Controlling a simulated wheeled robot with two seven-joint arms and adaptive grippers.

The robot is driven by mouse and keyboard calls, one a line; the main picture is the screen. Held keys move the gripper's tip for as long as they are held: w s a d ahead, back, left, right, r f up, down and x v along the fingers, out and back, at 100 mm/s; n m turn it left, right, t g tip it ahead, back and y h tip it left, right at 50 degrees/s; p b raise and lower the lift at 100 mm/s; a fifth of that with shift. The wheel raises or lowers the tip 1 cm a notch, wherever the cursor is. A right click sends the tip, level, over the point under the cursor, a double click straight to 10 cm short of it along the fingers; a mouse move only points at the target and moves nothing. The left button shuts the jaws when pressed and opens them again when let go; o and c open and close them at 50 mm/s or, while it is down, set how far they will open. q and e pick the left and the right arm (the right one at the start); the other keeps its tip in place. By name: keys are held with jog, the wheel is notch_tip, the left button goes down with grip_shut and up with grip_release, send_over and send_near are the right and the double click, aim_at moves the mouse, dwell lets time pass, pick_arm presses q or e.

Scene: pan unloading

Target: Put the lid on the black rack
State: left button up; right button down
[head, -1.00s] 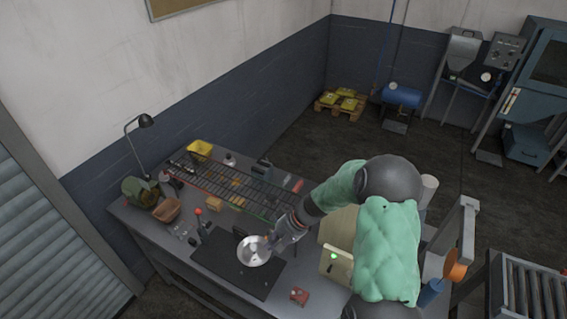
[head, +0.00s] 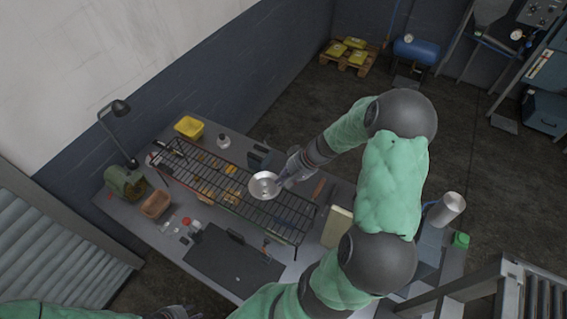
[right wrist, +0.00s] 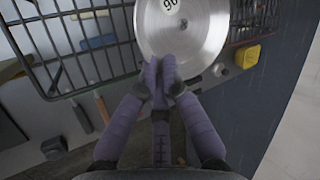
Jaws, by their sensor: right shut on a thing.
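The lid (head: 264,187) is a round, shiny silver disc. In the right wrist view the lid (right wrist: 205,38) shows a white label with a number. My right gripper (head: 288,178) is shut on its near edge, as the right wrist view of the fingertips (right wrist: 161,72) also shows. The black rack (head: 278,212) is a long, raised wire grid on the grey table. The lid is over the rack's right half; I cannot tell whether it touches the wires. The rack (right wrist: 62,48) shows behind the lid in the wrist view. My left gripper (head: 178,313) is barely in view at the bottom edge.
A black mat (head: 225,265) lies in front of the rack. A yellow bin (head: 189,127), a brown tray (head: 156,204), a green machine (head: 124,183) and a desk lamp (head: 115,110) stand to the left. Small objects lie under the rack. A beige box (head: 337,227) stands at its right.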

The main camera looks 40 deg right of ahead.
notch_tip(320, 180, down, 5)
jog(key=b, duration=0.3)
jog(key=shift+s+a, duration=0.1)
jog(key=shift+a, duration=0.05)
jog(key=shift+f+b, duration=0.9)
jog(key=shift+b, duration=0.2)
jog(key=shift+f+b, duration=0.5)
jog(key=shift+b, duration=0.05)
jog(key=c, duration=1.3)
grip_release()
jog(key=shift+c, duration=0.2)
jog(key=shift+r, duration=0.1)
jog(key=v, duration=1.2)
